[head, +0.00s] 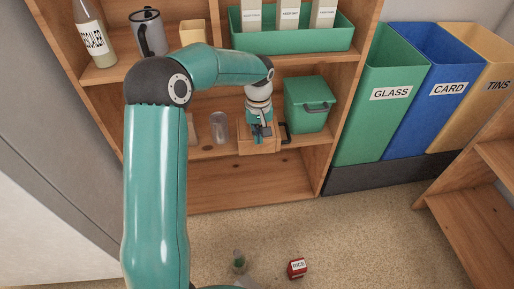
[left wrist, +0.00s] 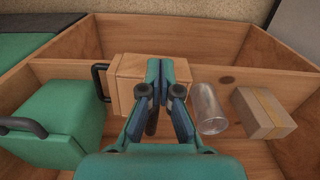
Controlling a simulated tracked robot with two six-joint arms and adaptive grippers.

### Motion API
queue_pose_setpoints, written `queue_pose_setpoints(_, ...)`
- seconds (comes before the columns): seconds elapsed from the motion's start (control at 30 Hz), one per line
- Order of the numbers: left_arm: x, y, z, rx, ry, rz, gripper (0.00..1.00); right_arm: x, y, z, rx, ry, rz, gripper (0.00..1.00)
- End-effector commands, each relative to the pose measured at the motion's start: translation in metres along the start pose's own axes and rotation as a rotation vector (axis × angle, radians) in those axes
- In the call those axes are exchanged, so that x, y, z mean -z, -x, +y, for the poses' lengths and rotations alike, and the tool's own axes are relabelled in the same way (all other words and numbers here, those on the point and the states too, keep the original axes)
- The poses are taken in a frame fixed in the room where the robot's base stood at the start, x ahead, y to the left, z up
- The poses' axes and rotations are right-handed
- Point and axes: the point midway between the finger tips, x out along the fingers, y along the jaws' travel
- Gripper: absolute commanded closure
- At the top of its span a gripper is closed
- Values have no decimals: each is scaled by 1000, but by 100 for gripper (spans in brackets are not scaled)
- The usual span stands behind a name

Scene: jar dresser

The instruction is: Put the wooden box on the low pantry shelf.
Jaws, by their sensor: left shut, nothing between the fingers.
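The wooden box (head: 247,147) stands on the shelf below the top one, at its front edge, between a clear glass and a green box. A dark handle sticks out from its side. In the left wrist view the wooden box (left wrist: 128,72) shows a light slatted top, partly hidden by my fingers. My left gripper (head: 260,138) reaches in from the left and is at the box. In the left wrist view its fingers (left wrist: 160,66) are together with nothing between them. I cannot tell whether they touch the box. My right gripper is not in view.
A green lidded box (head: 306,108) stands right of the wooden box. A clear glass (head: 219,127) and a cardboard box (left wrist: 263,112) stand on its other side. The bottom compartment (head: 240,182) is empty. A red rice packet (head: 297,268) lies on the floor.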

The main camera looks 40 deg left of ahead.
Motion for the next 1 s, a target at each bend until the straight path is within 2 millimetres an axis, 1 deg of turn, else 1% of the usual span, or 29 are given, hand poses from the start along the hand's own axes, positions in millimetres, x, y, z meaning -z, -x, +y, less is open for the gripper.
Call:
queue_pose_setpoints(0.17,0,-24,-1,2,0,-3,100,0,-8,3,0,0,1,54)
queue_pose_setpoints(0.53,-1,-102,-1,3,1,-4,100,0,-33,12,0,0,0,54)
queue_pose_setpoints(0.6,13,-97,-1,-1,5,3,100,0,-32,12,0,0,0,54)
queue_pose_setpoints(0.7,25,-97,-1,0,3,2,100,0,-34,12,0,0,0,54)
queue_pose_setpoints(0.8,33,-96,0,0,3,1,100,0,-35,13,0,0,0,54)
queue_pose_setpoints(1.0,40,-95,-1,0,1,-1,100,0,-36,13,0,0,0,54)
